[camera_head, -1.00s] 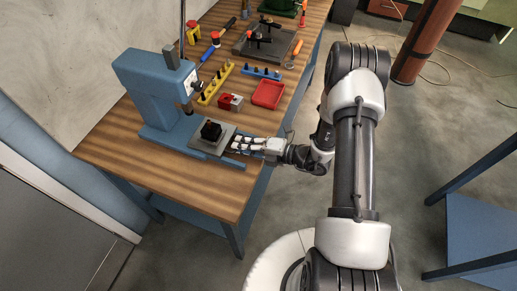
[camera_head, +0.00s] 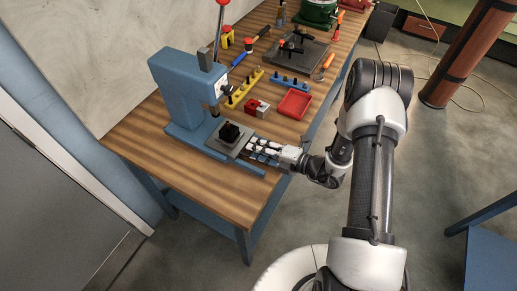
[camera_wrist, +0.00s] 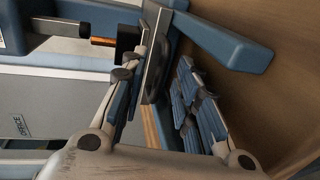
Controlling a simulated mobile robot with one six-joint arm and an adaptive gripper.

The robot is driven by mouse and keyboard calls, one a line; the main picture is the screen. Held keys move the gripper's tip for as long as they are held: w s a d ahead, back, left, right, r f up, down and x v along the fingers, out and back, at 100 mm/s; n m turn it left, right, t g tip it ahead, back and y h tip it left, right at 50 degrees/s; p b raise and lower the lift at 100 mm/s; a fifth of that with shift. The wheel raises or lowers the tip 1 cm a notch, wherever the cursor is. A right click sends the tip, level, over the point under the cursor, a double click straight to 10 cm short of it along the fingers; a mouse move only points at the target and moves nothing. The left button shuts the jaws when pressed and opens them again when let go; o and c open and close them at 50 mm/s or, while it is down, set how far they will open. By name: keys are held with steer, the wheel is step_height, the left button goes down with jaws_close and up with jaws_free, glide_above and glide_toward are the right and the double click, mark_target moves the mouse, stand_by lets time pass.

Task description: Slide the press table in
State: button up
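The press table is a grey plate (camera_head: 216,145) carrying a black block (camera_head: 229,132). It sits at the front of the blue press (camera_head: 174,84), on the base below and slightly right of the ram. My gripper (camera_head: 254,147) is at the plate's right edge, low over the bench. In the wrist view, the plate shows nearly edge-on (camera_wrist: 161,38), with a dark rounded part on its near side. My gripper's fingers (camera_wrist: 158,95) stand apart on either side of this part. The right finger is clear of it; whether the left touches the plate is unclear.
A blue rail of the press base (camera_head: 250,167) runs just in front of my gripper. A red tray (camera_head: 294,104), a yellow pin block (camera_head: 243,90) and a small red vise (camera_head: 256,107) lie behind it. The wooden bench front (camera_head: 205,190) is clear.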

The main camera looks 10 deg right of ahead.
steer(key=v, duration=1.2)
steer(key=shift+f, duration=0.1)
